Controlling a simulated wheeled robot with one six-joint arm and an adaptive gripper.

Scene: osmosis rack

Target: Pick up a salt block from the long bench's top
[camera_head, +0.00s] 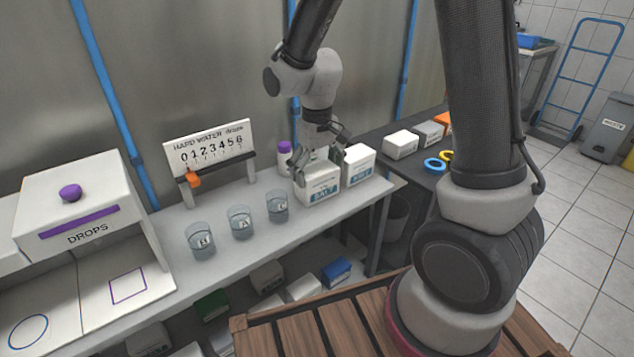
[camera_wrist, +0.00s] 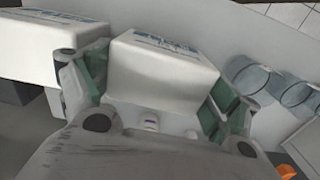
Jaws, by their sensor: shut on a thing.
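A white salt block (camera_head: 319,187) with a blue SALT label stands at the right end of the long bench's top (camera_head: 240,255). My gripper (camera_head: 318,172) is above it with a finger on either side, shut on the block. In the wrist view the block (camera_wrist: 162,72) sits between the green-padded fingers of my gripper (camera_wrist: 160,92). A second white labelled block (camera_head: 358,165) stands close to its right, and it also fills the upper left of the wrist view (camera_wrist: 45,45). I cannot tell whether the held block touches the bench.
Three glass beakers (camera_head: 240,223) stand left of the block. A purple-capped bottle (camera_head: 285,155) is behind it, near the hard water drops scale (camera_head: 210,146). A dark bench (camera_head: 415,165) with more blocks is to the right. Boxes lie on a lower shelf.

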